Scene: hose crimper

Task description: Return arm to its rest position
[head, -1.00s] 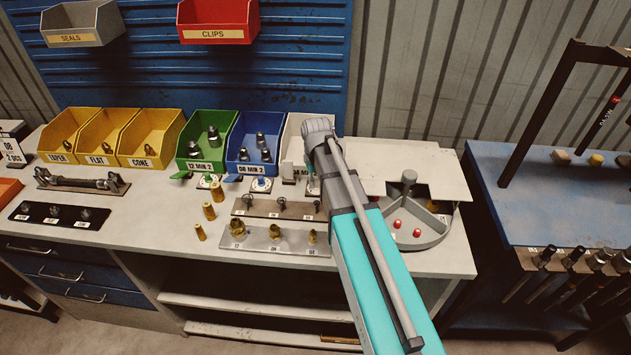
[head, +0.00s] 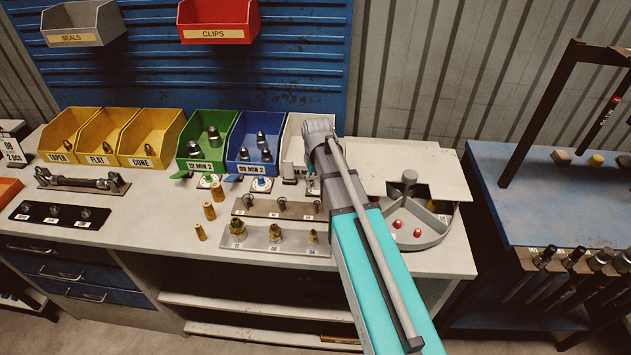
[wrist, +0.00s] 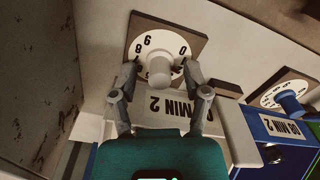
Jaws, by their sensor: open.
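My arm (head: 372,270) reaches across the workbench in the head view, its far end near the white bin. My gripper (wrist: 160,72) is hidden behind the arm in the head view. In the wrist view its two grey fingers are apart, one on each side of a pale grey knob (wrist: 159,71) on a white numbered dial (wrist: 150,42). The fingers look empty and close to the knob; I cannot tell whether they touch it.
The white bin (head: 292,145), blue bin (head: 255,145) and green bin (head: 207,143) stand close by. A blue-knobbed dial (wrist: 288,101) is beside the gripper. Brass fittings and a metal plate (head: 274,240) lie in front. A round divided tray (head: 430,235) is right of the arm.

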